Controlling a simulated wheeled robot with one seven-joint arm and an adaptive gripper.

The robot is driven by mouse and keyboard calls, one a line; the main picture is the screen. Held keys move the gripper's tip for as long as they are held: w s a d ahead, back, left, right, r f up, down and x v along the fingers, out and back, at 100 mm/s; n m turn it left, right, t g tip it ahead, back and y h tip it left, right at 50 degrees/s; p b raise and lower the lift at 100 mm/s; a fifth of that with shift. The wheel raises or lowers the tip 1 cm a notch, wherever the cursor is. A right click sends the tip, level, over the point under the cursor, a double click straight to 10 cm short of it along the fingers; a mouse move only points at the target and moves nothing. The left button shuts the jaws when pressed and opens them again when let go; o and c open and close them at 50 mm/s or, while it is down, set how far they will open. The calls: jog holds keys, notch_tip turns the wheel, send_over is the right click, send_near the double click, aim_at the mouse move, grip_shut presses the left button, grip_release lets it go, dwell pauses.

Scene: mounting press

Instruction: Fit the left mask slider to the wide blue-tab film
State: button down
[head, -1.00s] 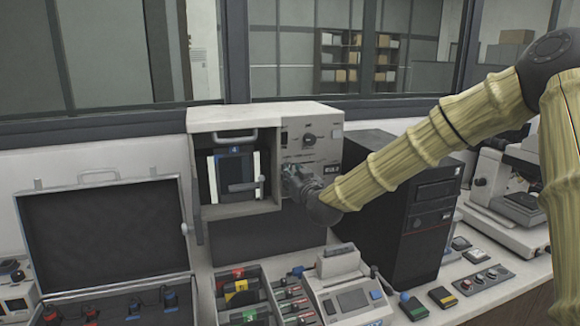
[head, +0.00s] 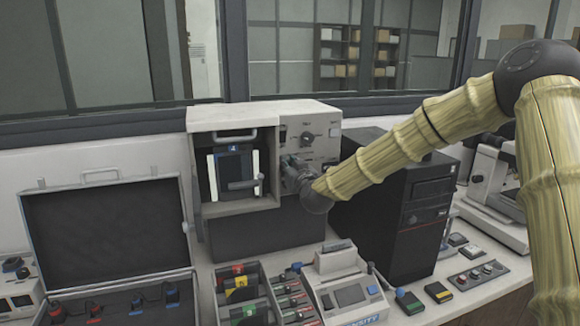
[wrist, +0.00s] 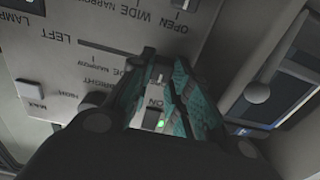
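The press (head: 290,107) stands at the back with its recess open. Inside is a dark film with a blue tab (head: 233,148) between pale side strips. My gripper (head: 289,163) is at the control panel right of the recess. In the wrist view the panel (wrist: 110,22) carries LEFT, WIDE and NARROW marks and several small knobs. My teal-padded gripper (wrist: 164,62) is apart at the tips, with a small pale knob (wrist: 158,78) showing in the gap. I cannot tell whether it touches a finger, or which knob is the left mask slider.
A lit green lamp (wrist: 161,125) is beside the ON switch (wrist: 154,116). An open case (head: 108,225) stands left, a tray of coloured-tab items (head: 225,296) in front, a density meter (head: 345,290) beside it. A black computer tower (head: 400,215) stands close right of my wrist.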

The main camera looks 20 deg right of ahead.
jog(key=shift+d+b, duration=0.6)
jog(key=shift+d, duration=1.55)
jog(key=c, duration=1.7)
grip_release()
jog(key=shift+a, duration=0.15)
jog(key=shift+o, duration=0.5)
jog(key=shift+f, duration=0.1)
jog(key=s, duration=1.2)
jog(key=shift+d, duration=0.35)
